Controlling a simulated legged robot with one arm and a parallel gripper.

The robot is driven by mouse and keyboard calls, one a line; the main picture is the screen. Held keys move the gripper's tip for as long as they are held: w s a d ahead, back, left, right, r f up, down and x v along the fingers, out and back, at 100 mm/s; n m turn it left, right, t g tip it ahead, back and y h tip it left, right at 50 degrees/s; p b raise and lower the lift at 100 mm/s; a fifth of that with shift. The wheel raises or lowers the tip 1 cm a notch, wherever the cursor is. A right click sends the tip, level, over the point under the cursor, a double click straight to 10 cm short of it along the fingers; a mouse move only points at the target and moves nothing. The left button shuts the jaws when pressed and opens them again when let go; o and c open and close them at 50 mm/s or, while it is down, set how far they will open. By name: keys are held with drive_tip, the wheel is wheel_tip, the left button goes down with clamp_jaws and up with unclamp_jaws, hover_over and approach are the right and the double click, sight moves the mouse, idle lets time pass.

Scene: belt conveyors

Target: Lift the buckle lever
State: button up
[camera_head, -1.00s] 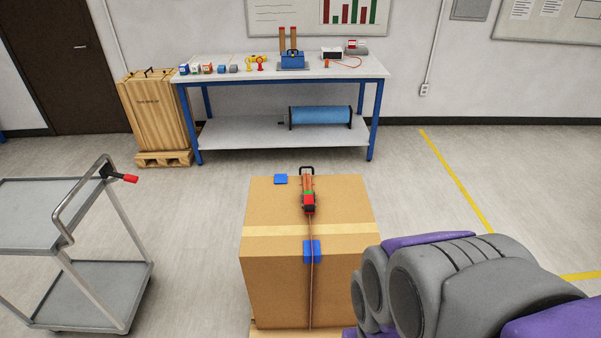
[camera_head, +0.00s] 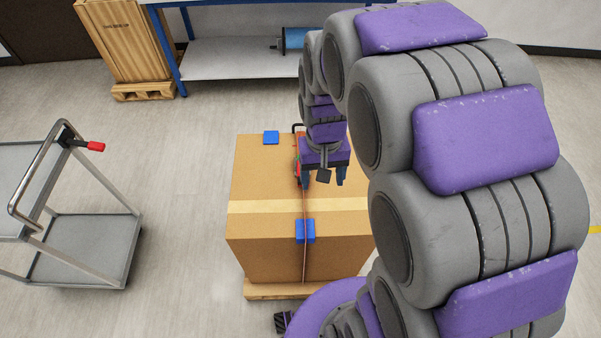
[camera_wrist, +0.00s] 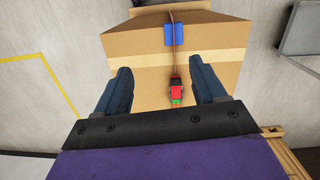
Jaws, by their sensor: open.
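The red buckle (camera_head: 297,171) sits on top of a cardboard box (camera_head: 262,180), on an orange-brown strap (camera_head: 304,207). My gripper largely hides it in the head view. The wrist view shows the buckle (camera_wrist: 176,87) more clearly, with a black part and a green part at its near end. I cannot tell the lever's exact angle. My gripper (camera_head: 323,180) is above the box top, just right of the buckle. Its fingers are spread and empty; in the wrist view the buckle appears between them, nearer the right finger. No contact shows.
Blue edge protectors (camera_head: 305,230) (camera_head: 271,138) sit on the box. The box stands on a wooden pallet (camera_head: 290,291). A grey cart (camera_head: 85,250) is at the left. A wooden crate (camera_head: 122,40) and a blue-framed bench (camera_head: 230,58) stand behind. The floor between is clear.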

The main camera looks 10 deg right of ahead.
drive_tip(key=w+d+f+m+t+p, duration=0.1)
drive_tip(key=w+f+p, duration=0.2)
drive_tip(key=w+f, duration=0.5)
drive_tip(key=w+f+p, duration=0.4)
drive_tip(key=w, duration=0.7)
drive_tip(key=f, duration=0.5)
drive_tip(key=f+b, duration=0.1)
drive_tip(key=f, duration=0.5)
drive_tip(key=f+b, duration=0.1)
drive_tip(key=f, duration=0.5)
drive_tip(key=shift+w+a+f, duration=0.1)
drive_tip(key=shift+w+f, duration=0.05)
drive_tip(key=shift+w, duration=0.1)
drive_tip(key=shift+c, duration=0.2)
clamp_jaws()
